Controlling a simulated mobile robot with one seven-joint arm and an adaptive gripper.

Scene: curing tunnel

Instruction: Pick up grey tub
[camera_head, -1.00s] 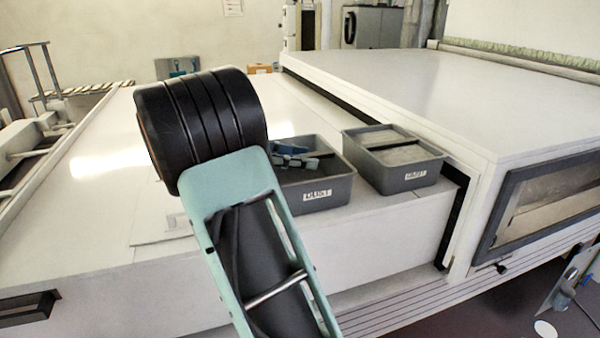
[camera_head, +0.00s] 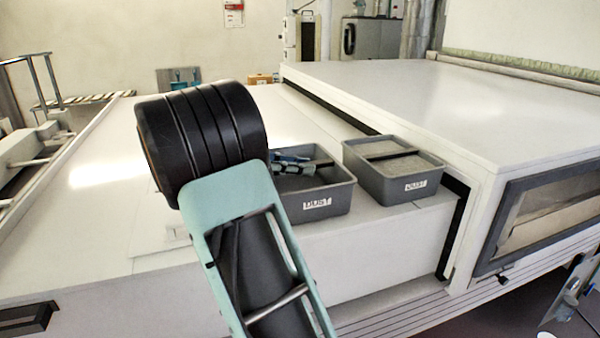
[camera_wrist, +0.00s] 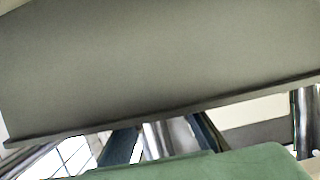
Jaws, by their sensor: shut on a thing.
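Two grey tubs with white labels stand side by side in the head view. The left grey tub (camera_head: 335,198) is partly hidden by my arm. A blue and dark shape shows at its opening; I cannot tell whether it is contents or part of my gripper. The right grey tub (camera_head: 384,183) has a pale filling and a dark bar across its top. In the wrist view a large grey wall with a rim (camera_wrist: 160,65) fills the top. Dark blue finger-like parts of my gripper (camera_wrist: 163,135) reach up to that rim and look shut on it. Their tips are hidden.
The white bench top (camera_head: 95,215) is clear to the left. A large white housing (camera_head: 440,105) with a dark-framed window rises close on the right of the tubs. A small orange-brown box (camera_head: 260,79) lies at the back. Rails stand at the far left.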

